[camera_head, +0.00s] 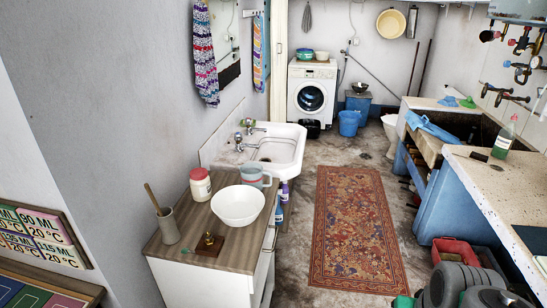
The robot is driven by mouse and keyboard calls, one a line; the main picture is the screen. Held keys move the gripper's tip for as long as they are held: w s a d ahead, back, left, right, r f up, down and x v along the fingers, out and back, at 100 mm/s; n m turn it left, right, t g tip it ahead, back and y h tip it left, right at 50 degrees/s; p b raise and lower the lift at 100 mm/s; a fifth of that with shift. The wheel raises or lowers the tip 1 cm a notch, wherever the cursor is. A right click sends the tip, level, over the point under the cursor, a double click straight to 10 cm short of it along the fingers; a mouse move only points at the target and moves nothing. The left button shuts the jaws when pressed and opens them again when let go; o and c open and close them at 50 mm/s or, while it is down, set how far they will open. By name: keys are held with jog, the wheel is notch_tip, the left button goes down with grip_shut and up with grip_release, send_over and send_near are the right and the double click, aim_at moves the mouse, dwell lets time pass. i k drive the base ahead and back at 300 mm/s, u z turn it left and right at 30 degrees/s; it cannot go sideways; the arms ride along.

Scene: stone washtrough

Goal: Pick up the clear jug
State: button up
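One jug-like vessel (252,178) stands on the wood-topped cabinet (222,254) at the left, just behind a white bowl. It looks pale grey-blue, with a pinkish patch and a handle on its right side. The bowl hides its lower part. I cannot tell for sure whether it is clear.
The white bowl (238,207), a red-lidded jar (200,185), a grey pot with a wooden stick (168,226) and a small brass object (209,243) share the cabinet top. A sink (280,150) adjoins behind. A patterned rug (355,230) lies on open floor.

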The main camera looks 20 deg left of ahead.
aim_at(251, 173)
jog(key=i, duration=3.1)
jog(key=u, duration=5.35)
